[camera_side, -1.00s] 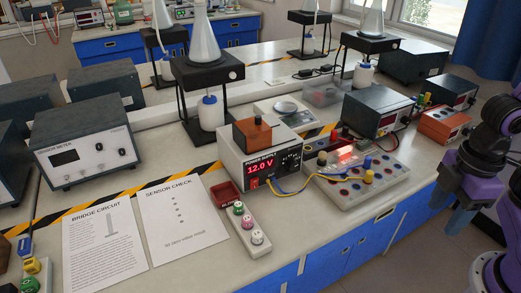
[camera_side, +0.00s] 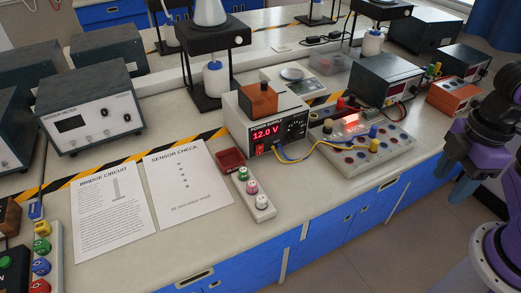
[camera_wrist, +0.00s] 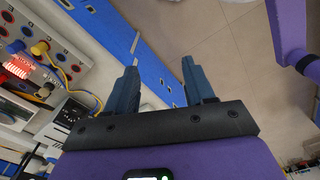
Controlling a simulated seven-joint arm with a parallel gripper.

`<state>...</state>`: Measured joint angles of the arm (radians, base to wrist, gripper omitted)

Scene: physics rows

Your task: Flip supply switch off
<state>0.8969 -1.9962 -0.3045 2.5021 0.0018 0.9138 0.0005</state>
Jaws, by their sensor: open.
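The power supply (camera_side: 242,124) stands on the bench with a lit red display reading 12.0 V. A small red switch (camera_side: 259,149) is on its front below the display; its position is too small to tell. In the wrist view the supply (camera_wrist: 72,112) shows partly at the left. My gripper (camera_side: 463,188) is off the bench's front edge at the right of the side view, well apart from the supply. In the wrist view my gripper's (camera_wrist: 160,75) two fingers are apart with nothing between them, over the floor.
A terminal board (camera_side: 362,155) with a glowing red part and yellow and blue leads stands right of the supply. A strip with several coloured knobs (camera_side: 251,194) and a red tray (camera_side: 230,160) lie in front. Paper sheets (camera_side: 188,186) lie at the left. The front bench edge is clear.

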